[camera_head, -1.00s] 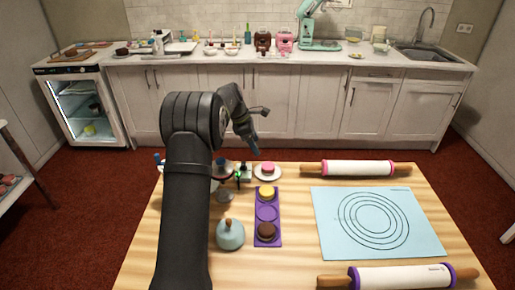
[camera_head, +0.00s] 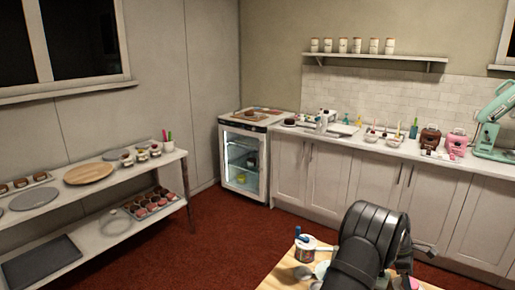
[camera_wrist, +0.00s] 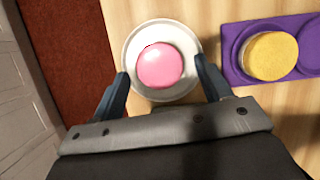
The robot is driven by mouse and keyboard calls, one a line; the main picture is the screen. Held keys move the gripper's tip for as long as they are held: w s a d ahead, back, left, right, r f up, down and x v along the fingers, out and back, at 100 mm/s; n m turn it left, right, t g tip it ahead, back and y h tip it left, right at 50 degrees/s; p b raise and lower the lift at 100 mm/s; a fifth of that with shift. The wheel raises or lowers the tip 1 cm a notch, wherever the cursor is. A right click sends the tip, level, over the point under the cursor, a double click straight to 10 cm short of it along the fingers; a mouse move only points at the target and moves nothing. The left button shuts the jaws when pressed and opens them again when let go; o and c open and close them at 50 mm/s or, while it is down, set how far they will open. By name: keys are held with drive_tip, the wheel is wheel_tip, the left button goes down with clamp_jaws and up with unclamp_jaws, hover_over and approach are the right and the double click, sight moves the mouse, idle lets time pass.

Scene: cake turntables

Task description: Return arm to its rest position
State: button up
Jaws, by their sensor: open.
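My gripper (camera_wrist: 163,90) is open and empty in the wrist view, its two fingers spread on either side of a white plate's near part. In the head view my black arm (camera_head: 368,245) rises at the bottom right. The gripper's fingers are hidden behind the arm or out of frame there.
A purple tray (camera_wrist: 231,47) with a yellow cake (camera_wrist: 270,56) lies to the right in the wrist view. In the head view, a small pot (camera_head: 305,250) stands on the wooden table (camera_head: 275,282). A shelf rack (camera_head: 90,245) and a small fridge (camera_head: 243,160) stand left.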

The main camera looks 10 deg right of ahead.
drive_tip(key=shift+x, duration=0.95)
drive_tip(key=shift+a+r, duration=0.1)
drive_tip(key=shift+r, duration=2)
drive_tip(key=shift+f, duration=0.1)
